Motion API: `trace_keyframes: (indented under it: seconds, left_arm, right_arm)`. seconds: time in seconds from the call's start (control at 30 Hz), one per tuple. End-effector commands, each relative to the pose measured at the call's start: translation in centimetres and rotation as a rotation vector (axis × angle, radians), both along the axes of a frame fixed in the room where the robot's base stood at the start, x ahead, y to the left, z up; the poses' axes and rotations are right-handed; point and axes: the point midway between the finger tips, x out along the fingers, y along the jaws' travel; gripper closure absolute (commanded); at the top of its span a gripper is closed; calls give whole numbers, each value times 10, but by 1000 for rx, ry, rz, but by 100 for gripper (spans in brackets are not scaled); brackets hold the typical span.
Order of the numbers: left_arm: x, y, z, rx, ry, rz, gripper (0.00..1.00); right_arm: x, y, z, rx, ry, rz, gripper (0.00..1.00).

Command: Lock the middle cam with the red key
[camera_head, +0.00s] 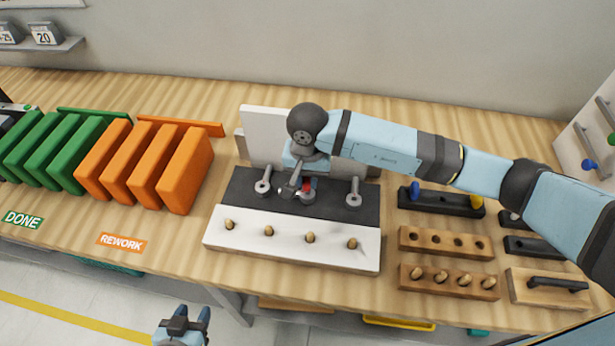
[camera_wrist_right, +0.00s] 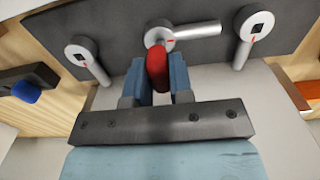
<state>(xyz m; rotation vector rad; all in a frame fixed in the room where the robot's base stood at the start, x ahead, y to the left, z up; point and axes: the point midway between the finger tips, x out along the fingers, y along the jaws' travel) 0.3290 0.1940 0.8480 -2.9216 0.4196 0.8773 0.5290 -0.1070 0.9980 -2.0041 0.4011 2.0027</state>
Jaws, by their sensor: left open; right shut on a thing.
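My right gripper (camera_head: 305,186) is over the middle of the fixture, shut on the red key (camera_wrist_right: 157,68). The key also shows as a small red patch in the head view (camera_head: 307,184). Its far end overlaps the hub of the middle cam (camera_wrist_right: 160,37); I cannot tell how deep it sits. The middle cam's lever points sideways, to the right in the wrist view. The outer cams (camera_head: 263,187) (camera_head: 354,194) have levers pointing differently, away from the white strip in the head view. My left gripper (camera_head: 186,320) is open and empty, low in front of the bench.
The fixture's white front strip (camera_head: 230,240) carries several wooden pegs. Green panels (camera_head: 50,145) and orange panels (camera_head: 185,170) stand at the left. Wooden peg blocks (camera_head: 445,242) and a dark holder with blue and yellow keys (camera_head: 440,202) lie at the right.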

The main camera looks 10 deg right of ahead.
Motion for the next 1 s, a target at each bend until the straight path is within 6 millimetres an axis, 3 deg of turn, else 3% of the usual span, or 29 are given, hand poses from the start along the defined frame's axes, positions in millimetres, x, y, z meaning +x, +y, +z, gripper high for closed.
trace_keyframes:
  seconds: [1.0]
  left_arm:
    - [-1,0,-11,0,2,-1,56]
  right_arm:
    - [0,0,-3,0,-1,0,100]
